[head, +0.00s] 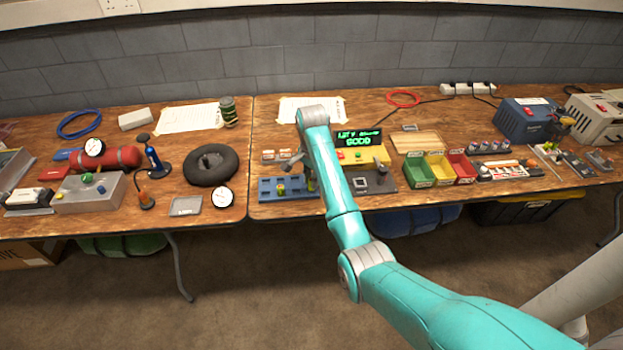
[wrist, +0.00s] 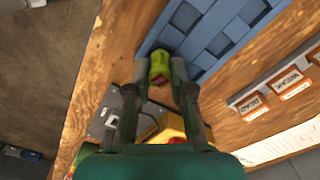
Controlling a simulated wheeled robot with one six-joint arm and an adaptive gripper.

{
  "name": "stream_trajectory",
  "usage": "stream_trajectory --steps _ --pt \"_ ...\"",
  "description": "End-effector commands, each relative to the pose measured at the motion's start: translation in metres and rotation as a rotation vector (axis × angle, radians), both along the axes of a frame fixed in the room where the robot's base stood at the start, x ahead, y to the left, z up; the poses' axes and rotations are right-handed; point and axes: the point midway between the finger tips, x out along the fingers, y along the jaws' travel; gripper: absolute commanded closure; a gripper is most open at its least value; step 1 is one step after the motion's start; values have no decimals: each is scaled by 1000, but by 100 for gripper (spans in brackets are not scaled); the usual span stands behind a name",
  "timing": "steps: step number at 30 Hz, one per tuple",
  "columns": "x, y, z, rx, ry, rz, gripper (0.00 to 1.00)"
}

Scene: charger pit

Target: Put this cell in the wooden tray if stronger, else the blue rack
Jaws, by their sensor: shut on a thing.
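A yellow-green cell (wrist: 161,65) with a reddish end sits between the fingertips of my gripper (wrist: 160,76), which is shut on it. The blue rack (wrist: 206,42) is right beside and beyond the cell in the wrist view. I cannot tell whether they touch. In the head view my arm partly hides the blue rack (head: 265,193), and a small yellow-green item shows over it. The wooden tray (head: 432,138) lies right of the arm and looks empty. The yellow tester (head: 375,154) has a dark display (head: 358,139) with green text ending in "GOOD".
Green, yellow and red bins (head: 438,171) stand right of the tester. A label holder (wrist: 275,89) with "WEAK" and "DEAD" cards is behind the rack. A grey device (head: 372,183) stands in front of the tester. A black tyre (head: 211,165) lies on the left table.

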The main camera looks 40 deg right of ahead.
Motion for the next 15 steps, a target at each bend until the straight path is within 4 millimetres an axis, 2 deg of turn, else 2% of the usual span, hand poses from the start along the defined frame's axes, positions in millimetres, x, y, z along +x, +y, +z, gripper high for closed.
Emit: stream_trajectory --steps 15 --pt "0 0 -11 0 0 0 100"
